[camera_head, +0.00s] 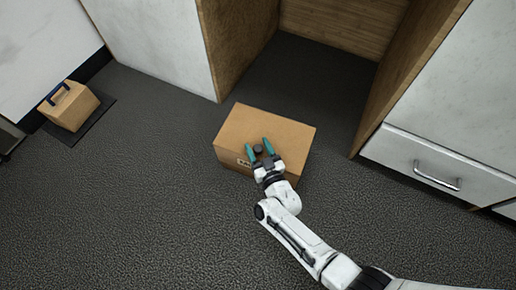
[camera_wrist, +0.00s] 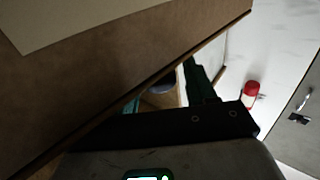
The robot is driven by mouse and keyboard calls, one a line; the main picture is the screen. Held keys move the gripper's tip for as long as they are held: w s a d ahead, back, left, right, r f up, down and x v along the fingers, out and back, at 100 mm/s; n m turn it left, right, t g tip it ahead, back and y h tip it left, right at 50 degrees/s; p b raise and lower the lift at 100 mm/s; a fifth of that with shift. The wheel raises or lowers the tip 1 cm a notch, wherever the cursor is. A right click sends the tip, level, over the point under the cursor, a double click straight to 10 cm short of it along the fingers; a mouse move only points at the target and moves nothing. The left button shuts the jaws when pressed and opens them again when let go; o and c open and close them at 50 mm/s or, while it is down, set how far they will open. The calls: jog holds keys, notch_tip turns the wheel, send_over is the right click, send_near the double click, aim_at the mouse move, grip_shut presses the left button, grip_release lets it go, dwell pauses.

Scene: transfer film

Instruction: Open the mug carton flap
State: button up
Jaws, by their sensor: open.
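The mug carton (camera_head: 285,127) is a closed brown cardboard box on the dark floor in the head view. A small dark round knob (camera_head: 258,149) shows near its front edge, and a small printed label (camera_head: 243,163) is partly visible on its front side. My gripper (camera_head: 261,147) reaches in from the lower right, its teal fingers spread open over the front part of the carton top, with the knob between them. In the wrist view the fingers (camera_wrist: 165,92) stand apart with the dark knob (camera_wrist: 161,84) between them. Whether they touch it, I cannot tell.
A recess with wooden side panels (camera_head: 240,50) lies behind the carton. A drawer with a metal handle (camera_head: 437,177) is at right. Another carton with a blue handle (camera_head: 70,105) sits on a dark mat at left. The wrist view shows a red-topped object (camera_wrist: 251,92).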

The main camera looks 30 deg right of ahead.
jog(key=shift+c, duration=0.5)
grip_shut()
